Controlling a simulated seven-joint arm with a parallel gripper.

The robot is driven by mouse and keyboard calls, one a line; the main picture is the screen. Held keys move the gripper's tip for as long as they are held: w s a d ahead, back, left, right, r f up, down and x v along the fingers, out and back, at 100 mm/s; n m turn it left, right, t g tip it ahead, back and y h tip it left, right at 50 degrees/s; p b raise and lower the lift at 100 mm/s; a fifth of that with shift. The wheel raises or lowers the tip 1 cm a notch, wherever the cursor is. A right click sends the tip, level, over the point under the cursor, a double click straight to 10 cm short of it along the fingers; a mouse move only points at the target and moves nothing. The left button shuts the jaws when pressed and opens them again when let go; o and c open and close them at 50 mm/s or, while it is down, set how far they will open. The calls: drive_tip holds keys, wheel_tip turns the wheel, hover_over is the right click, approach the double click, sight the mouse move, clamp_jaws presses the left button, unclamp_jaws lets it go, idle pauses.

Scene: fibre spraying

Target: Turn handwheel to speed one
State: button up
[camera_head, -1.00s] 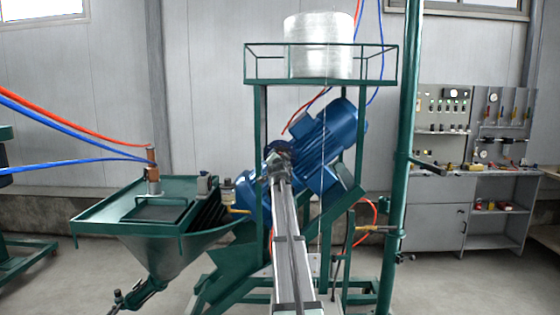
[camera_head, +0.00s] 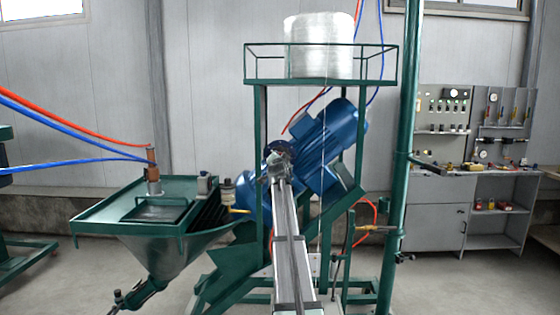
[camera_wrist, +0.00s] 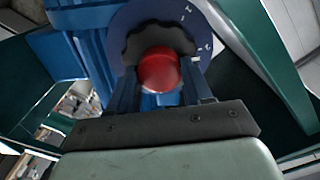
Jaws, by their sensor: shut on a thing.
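The handwheel (camera_wrist: 133,47) is a dark, scalloped knob with a red round centre (camera_wrist: 159,70), seen in the wrist view. Behind it is a blue dial plate (camera_wrist: 192,17) with white marks at its right side; the numbers are too small to read surely. My gripper (camera_wrist: 160,92) is shut on the handwheel, with one finger at each side of the red centre. In the head view my arm reaches up to the blue motor unit (camera_head: 330,140), and my gripper (camera_head: 279,160) is at its near end. The handwheel is mostly hidden there.
Green frame posts (camera_head: 260,130) stand close around the motor unit. A green hopper (camera_head: 165,240) is at the left. A white fibre roll (camera_head: 318,45) sits on top. A tall green pole (camera_head: 405,130) and a workbench (camera_head: 470,205) are at the right.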

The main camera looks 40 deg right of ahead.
drive_tip(key=shift+n, duration=5)
drive_tip(key=o, duration=1)
drive_tip(key=shift+o, duration=0.2)
drive_tip(key=shift+a, duration=0.15)
drive_tip(key=v, duration=1.3)
drive_tip(key=shift+s+a, duration=0.2)
